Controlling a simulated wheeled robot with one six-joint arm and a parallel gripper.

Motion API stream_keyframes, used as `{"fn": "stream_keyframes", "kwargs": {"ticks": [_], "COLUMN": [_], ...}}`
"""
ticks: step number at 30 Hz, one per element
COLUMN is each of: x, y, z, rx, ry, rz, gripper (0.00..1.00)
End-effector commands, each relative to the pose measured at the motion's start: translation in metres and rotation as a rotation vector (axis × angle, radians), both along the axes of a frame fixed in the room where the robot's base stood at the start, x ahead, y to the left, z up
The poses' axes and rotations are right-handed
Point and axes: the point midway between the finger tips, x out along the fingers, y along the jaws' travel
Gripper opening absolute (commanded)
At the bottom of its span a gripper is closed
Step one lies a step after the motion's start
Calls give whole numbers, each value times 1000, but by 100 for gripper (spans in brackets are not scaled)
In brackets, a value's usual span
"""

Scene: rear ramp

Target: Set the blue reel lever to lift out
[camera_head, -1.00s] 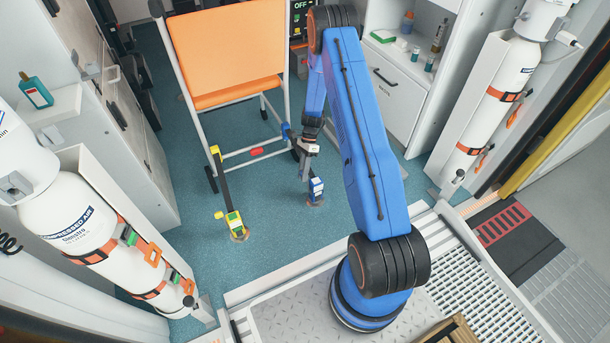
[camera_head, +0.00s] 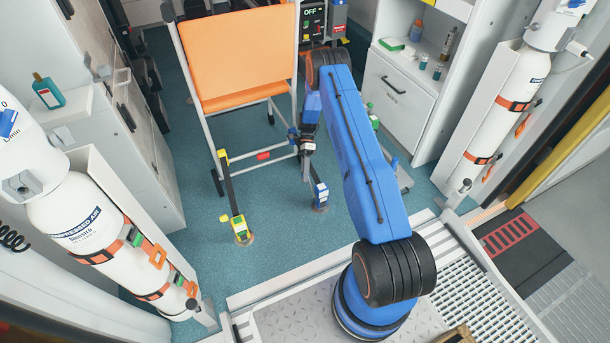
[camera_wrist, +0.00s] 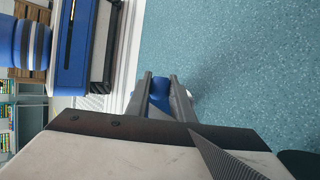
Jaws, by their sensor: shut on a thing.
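The blue reel (camera_head: 320,195) stands on the floor, with a dark strap rising from it toward the orange-seated chair. The fingers hide most of that part, so I cannot read the lever's position.
The orange chair (camera_head: 235,60) stands behind the gripper. A panel reading OFF (camera_head: 311,17) is at the back. White gas cylinders (camera_head: 100,222) flank both sides. Open blue floor (camera_head: 275,220) lies between the reels.

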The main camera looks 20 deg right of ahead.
Motion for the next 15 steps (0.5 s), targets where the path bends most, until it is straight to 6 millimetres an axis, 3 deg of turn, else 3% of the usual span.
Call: {"fn": "stream_keyframes", "kwargs": {"ticks": [11, 12, 14, 15], "x": [0, 0, 0, 0], "y": [0, 0, 0, 0], "z": [-1, -1, -1, -1], "rx": [0, 0, 0, 0], "ry": [-1, -1, -1, -1], "rz": [0, 0, 0, 0], "gripper": [0, 23, 38, 40]}}
